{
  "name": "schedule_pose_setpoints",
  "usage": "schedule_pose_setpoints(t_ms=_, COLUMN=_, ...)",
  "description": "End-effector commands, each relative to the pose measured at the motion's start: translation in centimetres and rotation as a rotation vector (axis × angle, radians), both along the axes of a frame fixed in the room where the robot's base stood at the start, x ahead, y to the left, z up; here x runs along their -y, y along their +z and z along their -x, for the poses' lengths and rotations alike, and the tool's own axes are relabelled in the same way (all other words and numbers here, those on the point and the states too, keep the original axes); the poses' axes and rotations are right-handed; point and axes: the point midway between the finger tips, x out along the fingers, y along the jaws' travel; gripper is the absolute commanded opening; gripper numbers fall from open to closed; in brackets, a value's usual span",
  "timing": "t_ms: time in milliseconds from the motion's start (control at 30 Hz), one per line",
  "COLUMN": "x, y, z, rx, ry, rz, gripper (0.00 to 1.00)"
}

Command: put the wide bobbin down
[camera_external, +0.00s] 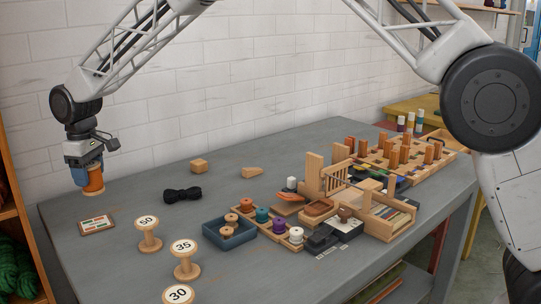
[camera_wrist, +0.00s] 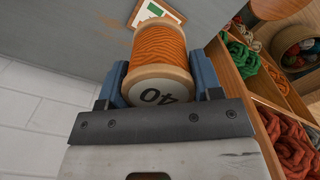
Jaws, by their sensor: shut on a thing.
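The wide bobbin (camera_external: 95,184) is wound with orange thread and has pale wooden ends. In the wrist view the orange bobbin (camera_wrist: 160,48) shows a white label reading 40 on its near end. My gripper (camera_external: 81,174) is shut on it, with blue fingers on both sides, also in the wrist view (camera_wrist: 160,80). In the external view the bobbin hangs upright below my gripper, near the table's far left edge. I cannot tell whether its lower end touches the table.
A small card (camera_external: 97,225) lies nearby. Spool stands marked 50 (camera_external: 148,236), 35 (camera_external: 185,262) and 30 (camera_external: 178,294) stand in front. Shelves (camera_wrist: 262,90) hold yarn beside the table.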

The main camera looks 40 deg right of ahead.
Motion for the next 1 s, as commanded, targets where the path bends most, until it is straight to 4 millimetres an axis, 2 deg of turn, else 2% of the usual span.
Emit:
schedule_pose_setpoints(t_ms=100, x=-0.4, y=-0.3, z=-1.5, rx=-0.001, ry=-0.005, rz=0.001, gripper=0.36)
schedule_pose_setpoints(t_ms=300, x=-0.8, y=-0.4, z=-2.8, rx=0.001, ry=-0.009, rz=-0.001, gripper=0.36)
schedule_pose_setpoints(t_ms=767, x=-0.9, y=-0.5, z=-2.9, rx=0.0, ry=-0.01, rz=0.0, gripper=0.36)
schedule_pose_setpoints(t_ms=1000, x=-0.9, y=-2.5, z=-2.9, rx=-0.002, ry=-0.01, rz=0.001, gripper=0.36)
